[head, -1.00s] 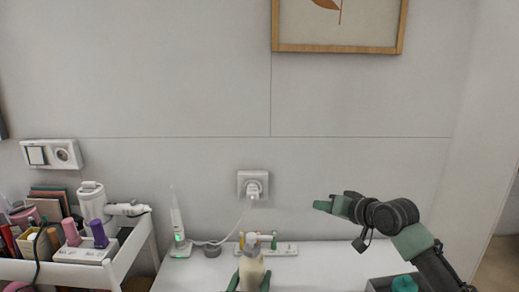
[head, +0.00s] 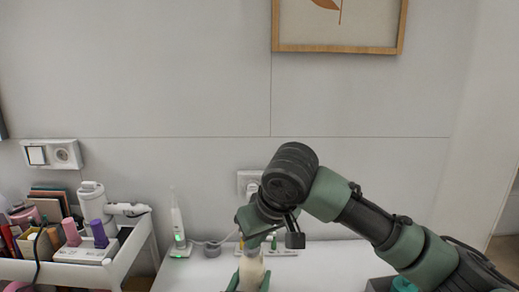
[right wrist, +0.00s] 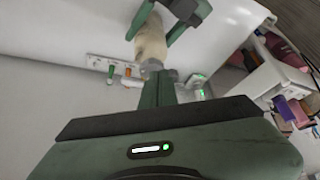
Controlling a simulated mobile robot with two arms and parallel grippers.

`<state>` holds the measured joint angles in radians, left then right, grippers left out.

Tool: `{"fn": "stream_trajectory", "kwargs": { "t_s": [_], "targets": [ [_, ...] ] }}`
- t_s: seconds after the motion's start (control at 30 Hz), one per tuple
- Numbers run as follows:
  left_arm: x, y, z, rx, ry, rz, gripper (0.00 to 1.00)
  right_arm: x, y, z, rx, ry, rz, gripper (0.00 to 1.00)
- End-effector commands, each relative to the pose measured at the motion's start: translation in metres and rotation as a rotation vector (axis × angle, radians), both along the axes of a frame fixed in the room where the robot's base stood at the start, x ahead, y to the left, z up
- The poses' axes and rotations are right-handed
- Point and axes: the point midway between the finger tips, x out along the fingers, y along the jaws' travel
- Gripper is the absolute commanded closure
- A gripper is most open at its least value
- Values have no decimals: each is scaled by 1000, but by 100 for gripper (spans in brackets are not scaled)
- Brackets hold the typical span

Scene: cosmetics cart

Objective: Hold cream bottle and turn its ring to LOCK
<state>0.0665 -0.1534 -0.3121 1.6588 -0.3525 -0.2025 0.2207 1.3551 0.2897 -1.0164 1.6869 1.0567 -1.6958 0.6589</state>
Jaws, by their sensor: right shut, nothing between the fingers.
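The cream bottle (head: 251,274) stands at the bottom centre of the head view, with its pale body between the two green fingers of my left gripper (head: 249,284). In the right wrist view the bottle (right wrist: 151,42) is near the top, with my left gripper's fingers (right wrist: 160,22) on both sides of it. Its grey top (right wrist: 152,66) points toward my right gripper. My right gripper (right wrist: 160,86) is shut and empty, its fingertips close to that top; whether they touch cannot be told. In the head view my right wrist covers the bottle's top. The ring's marks are not readable.
A white cart (head: 139,250) with cosmetics stands at the left. An electric toothbrush on its charger (head: 178,228) stands on the white counter (head: 320,262), with a power strip (head: 285,249) behind the bottle. A dark box with a teal item (head: 404,284) is at the right.

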Motion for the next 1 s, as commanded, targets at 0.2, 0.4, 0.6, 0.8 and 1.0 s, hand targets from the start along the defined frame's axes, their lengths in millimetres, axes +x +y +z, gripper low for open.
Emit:
{"fn": "stream_trajectory", "kwargs": {
  "t_s": [0.2, 0.4, 0.6, 0.8, 1.0],
  "targets": [
    [0, 0, 1, -1, -2, -1, 100, 0, 0, -29, 3, 3, 0, 100],
    [0, 0, 1, -1, -2, -1, 100, 0, 0, -45, 2, 1, 0, 100],
    [0, 0, 1, -1, -2, -1, 100, 1, 0, -48, 2, -2, 0, 100],
    [0, 0, 1, -1, -2, -1, 100, 1, 0, -48, 3, -1, 1, 100],
    [0, 0, 1, -1, -2, -1, 100, 2, 0, -48, 3, -1, 0, 100]
  ]
}}
